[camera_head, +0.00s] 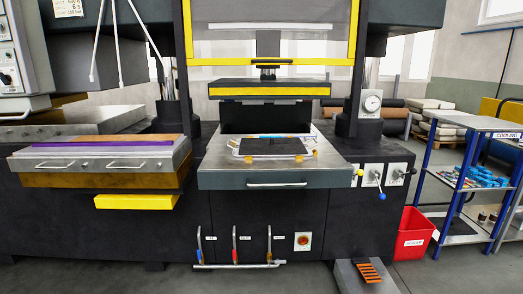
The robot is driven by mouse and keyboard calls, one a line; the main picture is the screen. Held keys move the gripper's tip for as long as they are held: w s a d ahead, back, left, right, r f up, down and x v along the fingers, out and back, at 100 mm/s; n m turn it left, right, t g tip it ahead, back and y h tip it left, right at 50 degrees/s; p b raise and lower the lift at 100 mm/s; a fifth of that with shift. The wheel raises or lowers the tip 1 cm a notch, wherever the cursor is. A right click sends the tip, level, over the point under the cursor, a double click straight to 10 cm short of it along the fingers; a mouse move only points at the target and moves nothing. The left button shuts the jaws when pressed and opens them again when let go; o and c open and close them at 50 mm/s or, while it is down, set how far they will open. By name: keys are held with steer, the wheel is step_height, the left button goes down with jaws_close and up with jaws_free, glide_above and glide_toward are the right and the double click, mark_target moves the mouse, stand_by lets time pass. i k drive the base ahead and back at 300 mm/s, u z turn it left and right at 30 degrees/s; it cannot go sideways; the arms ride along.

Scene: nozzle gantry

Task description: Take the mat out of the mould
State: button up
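A dark flat mat (273,147) lies in the middle of the press bed, inside a light-coloured mould frame (237,153). Orange pieces sit at the frame's front corners. A thin blue item (270,136) lies along the back edge of the frame; I cannot tell what it is. The mould rests on the grey pull-out table (215,165), which has a long front handle (277,184). The black and yellow upper platen (268,90) is raised well above it, with open space between. My gripper is not in view.
A yellow-framed guard (270,62) is above the platen. A side table with a purple strip (125,143) stands left. Right are valve levers (375,177), a red scrap bin (413,232) and a blue cooling rack (460,190). A grey box with orange slats (366,276) sits on the floor in front.

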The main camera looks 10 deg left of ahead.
mark_target(276, 145)
steer(key=u, duration=0.05)
steer(key=i, duration=1)
steer(key=z, duration=0.05)
